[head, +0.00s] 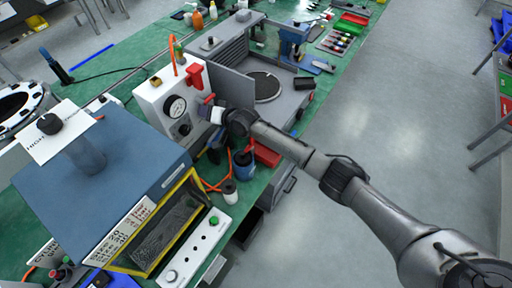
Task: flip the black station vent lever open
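A white station box (152,95) stands on the green bench, with a round gauge (175,107) and a dark knob (184,130) on its front. A red handle (194,77) sticks out near its top right. I cannot clearly pick out a black vent lever; the box's lower right front is partly hidden by my arm. My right gripper (213,113) reaches in from the lower right and is close to the front of the box, below the red handle. Its fingers are too small to tell whether they are open or touch anything. My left gripper is not in view.
A blue-topped box (125,185) with a yellow-framed window stands at the near left. A grey machine (277,94) with a round plate is beyond my gripper. A blue container (244,164) and orange hose lie below it. The floor (390,120) at right is largely clear.

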